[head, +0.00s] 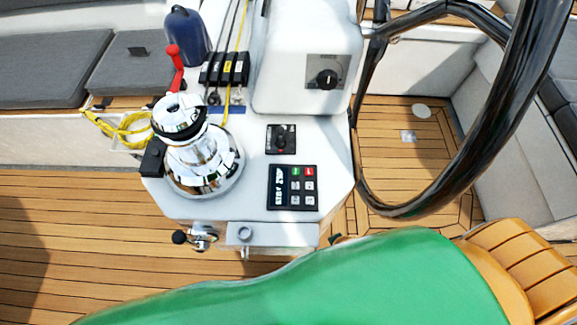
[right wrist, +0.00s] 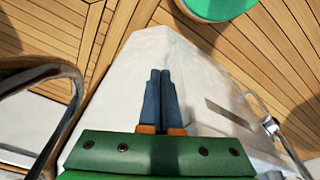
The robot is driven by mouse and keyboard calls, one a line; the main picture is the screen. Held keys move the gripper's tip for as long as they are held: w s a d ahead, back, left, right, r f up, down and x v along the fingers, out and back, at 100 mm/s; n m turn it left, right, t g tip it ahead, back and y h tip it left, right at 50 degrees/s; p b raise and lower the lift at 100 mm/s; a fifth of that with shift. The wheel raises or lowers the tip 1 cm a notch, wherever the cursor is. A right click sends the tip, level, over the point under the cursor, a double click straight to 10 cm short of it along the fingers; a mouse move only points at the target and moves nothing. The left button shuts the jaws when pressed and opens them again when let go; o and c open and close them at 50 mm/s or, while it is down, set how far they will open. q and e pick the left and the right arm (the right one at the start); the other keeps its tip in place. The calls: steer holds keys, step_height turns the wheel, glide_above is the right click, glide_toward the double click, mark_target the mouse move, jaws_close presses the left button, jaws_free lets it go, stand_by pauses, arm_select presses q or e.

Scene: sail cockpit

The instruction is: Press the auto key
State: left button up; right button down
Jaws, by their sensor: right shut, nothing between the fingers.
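The autopilot keypad (head: 292,187) is a black panel on the white console top in the head view. It has a display at its left and small keys at its right: a green key (head: 296,171), a red key (head: 309,171) and several pale grey ones. Their labels are too small to read, so I cannot tell which is auto. My right gripper (right wrist: 160,75) shows in the right wrist view, its two blue-grey fingers together and empty, over a white surface. The keypad does not show in that view. My left gripper is in neither view.
The console (head: 240,140) carries a chrome winch (head: 195,155) left of the keypad, a small lever panel (head: 281,139) behind it and a rotary switch (head: 327,78). A dark steering wheel (head: 470,150) stands at the right. A chrome fitting (head: 200,237) projects at the console's front.

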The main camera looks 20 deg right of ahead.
steer(key=w+r+t+p, duration=0.15)
steer(key=w+r, duration=0.35)
steer(key=r, duration=0.5)
step_height(320, 180, up, 10)
steer(key=r+n+t+y+p, duration=0.1)
steer(key=n+t+y+p, duration=0.3)
steer(key=n, duration=2.5)
glide_above(297, 174)
steer(key=b, duration=0.2)
steer(key=shift+f+t+h, duration=0.25)
steer(key=shift+t+h, duration=0.3)
steer(key=shift+h, duration=0.05)
steer(key=shift+f, duration=0.1)
step_height(297, 174, down, 8)
steer(key=b, duration=0.8)
steer(key=shift+f+b, duration=0.35)
steer(key=shift+b, duration=0.05)
